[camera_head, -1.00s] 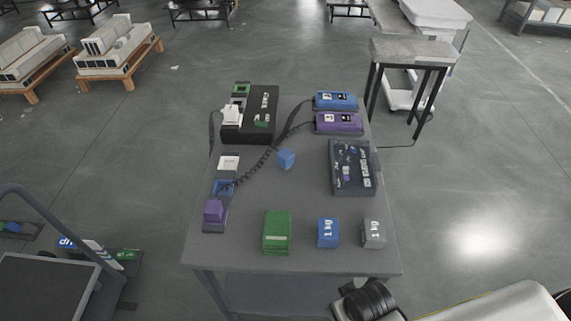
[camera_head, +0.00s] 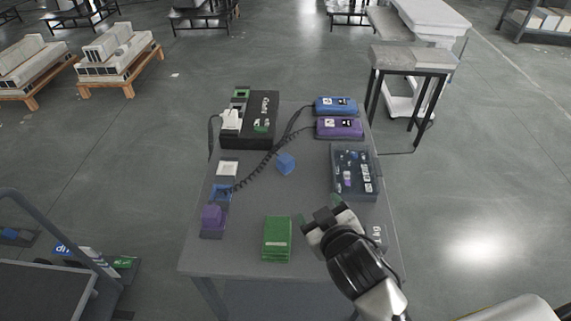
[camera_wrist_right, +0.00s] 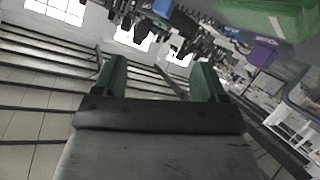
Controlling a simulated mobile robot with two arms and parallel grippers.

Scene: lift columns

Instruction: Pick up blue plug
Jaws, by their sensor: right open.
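A small blue block (camera_head: 285,164), which appears to be the blue plug, lies on the middle of the grey table (camera_head: 200,256), to the right of a dark coiled cable (camera_head: 257,166). My right gripper (camera_head: 320,209) is over the front right of the table, nearer to me than the blue block and apart from it. In the right wrist view its green-padded fingers (camera_wrist_right: 157,80) are spread with nothing between them. My left gripper is not in view.
A green block (camera_head: 277,238) is left of my right gripper. A purple block (camera_head: 212,217) and a blue socket (camera_head: 222,191) line the left side. A black box (camera_head: 249,124), blue device (camera_head: 336,105), purple device (camera_head: 339,127) and dark tray (camera_head: 353,188) stand further back.

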